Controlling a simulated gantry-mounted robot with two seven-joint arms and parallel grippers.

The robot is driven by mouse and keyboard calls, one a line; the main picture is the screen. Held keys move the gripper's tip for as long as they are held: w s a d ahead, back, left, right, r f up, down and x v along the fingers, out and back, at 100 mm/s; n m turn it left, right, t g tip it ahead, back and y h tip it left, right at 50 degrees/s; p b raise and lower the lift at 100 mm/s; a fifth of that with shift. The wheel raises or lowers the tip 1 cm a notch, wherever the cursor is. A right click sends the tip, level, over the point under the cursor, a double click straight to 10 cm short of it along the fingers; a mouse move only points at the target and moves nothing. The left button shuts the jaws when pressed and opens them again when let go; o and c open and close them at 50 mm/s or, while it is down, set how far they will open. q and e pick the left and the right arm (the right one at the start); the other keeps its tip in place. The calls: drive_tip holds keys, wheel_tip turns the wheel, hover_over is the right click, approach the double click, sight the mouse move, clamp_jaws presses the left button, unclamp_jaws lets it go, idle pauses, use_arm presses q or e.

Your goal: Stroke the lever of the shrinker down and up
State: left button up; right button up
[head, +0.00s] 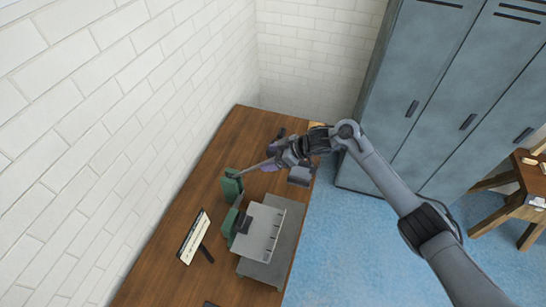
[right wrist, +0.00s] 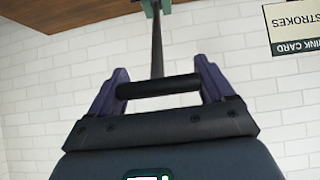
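The shrinker has green body parts (head: 231,186) and stands on the wooden bench in the head view. Its lever is a thin dark rod (right wrist: 157,42) with a black crossbar handle (right wrist: 160,87). My right gripper (head: 268,161) is at the lever's outer end. In the right wrist view the two purple fingers (right wrist: 160,85) stand wide apart, and the crossbar spans between them, seeming to meet both. The lever runs from the green part to the gripper, slanting up slightly to the right in the head view. My left gripper is not in view.
A printed card on a stand (head: 194,236) stands beside the shrinker; it also shows in the right wrist view (right wrist: 294,24). A grey slotted metal piece (head: 262,235) sits nearby on the bench (head: 165,278). White brick walls stand behind. Blue lockers (head: 425,100) are to the right, past open floor.

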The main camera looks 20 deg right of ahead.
drive_tip(key=shift+o, duration=1.4)
drive_tip(key=shift+w+a+r, duration=0.15)
drive_tip(key=shift+a, duration=0.05)
drive_tip(key=shift+d, duration=0.1)
drive_tip(key=shift+s+d+r, duration=0.2)
drive_tip(key=shift+s+d, duration=0.05)
drive_tip(key=shift+d, duration=0.1)
drive_tip(key=b+v, duration=0.1)
drive_tip(key=v, duration=0.9)
drive_tip(key=shift+b, duration=0.3)
drive_tip(key=shift+a+f, duration=0.1)
drive_tip(key=shift+a, duration=0.05)
